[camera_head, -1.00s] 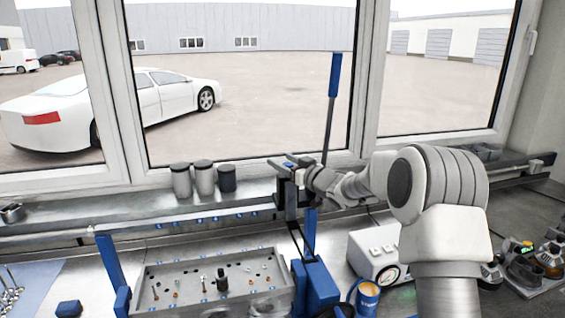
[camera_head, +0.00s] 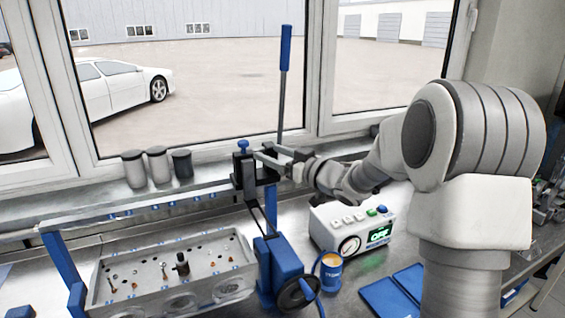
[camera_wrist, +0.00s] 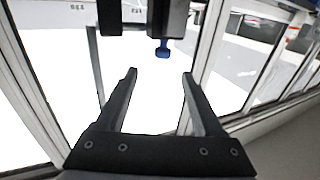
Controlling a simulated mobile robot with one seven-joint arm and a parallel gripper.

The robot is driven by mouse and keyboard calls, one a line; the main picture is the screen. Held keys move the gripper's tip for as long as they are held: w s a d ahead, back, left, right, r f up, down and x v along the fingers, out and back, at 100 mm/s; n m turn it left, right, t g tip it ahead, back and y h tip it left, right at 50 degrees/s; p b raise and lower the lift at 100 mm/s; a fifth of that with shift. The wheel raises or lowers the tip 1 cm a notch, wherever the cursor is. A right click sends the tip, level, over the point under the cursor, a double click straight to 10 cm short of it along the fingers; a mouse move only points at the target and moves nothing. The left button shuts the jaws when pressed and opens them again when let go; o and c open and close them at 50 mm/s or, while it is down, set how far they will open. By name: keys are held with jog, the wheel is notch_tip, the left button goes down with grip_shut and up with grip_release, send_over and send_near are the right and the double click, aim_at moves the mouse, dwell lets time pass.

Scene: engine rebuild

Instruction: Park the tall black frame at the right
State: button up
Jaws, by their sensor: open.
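The tall black frame (camera_head: 249,180) stands upright at the back rail, right of the metal block, with a blue knob (camera_head: 243,146) on top. My gripper (camera_head: 266,160) is open beside the frame's top, reaching in from the right. From the head view I cannot tell whether the fingers touch the frame. In the wrist view my gripper (camera_wrist: 159,76) has its two fingers spread with nothing between them. A dark part of the frame (camera_wrist: 124,14) and the blue knob (camera_wrist: 162,48) show beyond the fingertips, at the top of the picture.
The long rail (camera_head: 150,205) runs along the window sill. A tall blue-handled lever (camera_head: 284,80) stands behind my gripper. Three canisters (camera_head: 157,167) stand left of the frame.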

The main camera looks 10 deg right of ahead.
jog(key=shift+v, duration=1.65)
jog(key=shift+r, duration=0.1)
jog(key=s+d+r+m+g+h, duration=0.1)
jog(key=s+d+r+m+h, duration=0.1)
jog(key=s+d+m+h, duration=0.3)
jog(key=s+d+r+m+h, duration=0.1)
jog(key=s+d+h, duration=0.1)
jog(key=s+h, duration=0.5)
jog(key=s+a+f+g, duration=0.1)
jog(key=s+f+g, duration=0.1)
jog(key=s, duration=0.6)
jog(key=s+a+f+m+g, duration=0.1)
jog(key=s+f+g, duration=0.2)
jog(key=s, duration=0.5)
jog(key=s+a+f+g+y, duration=0.1)
jog(key=s+a+f+g, duration=0.1)
jog(key=s, duration=0.6)
jog(key=shift+f+g, duration=0.4)
jog(key=shift+f, duration=0.2)
jog(key=shift+s, duration=0.15)
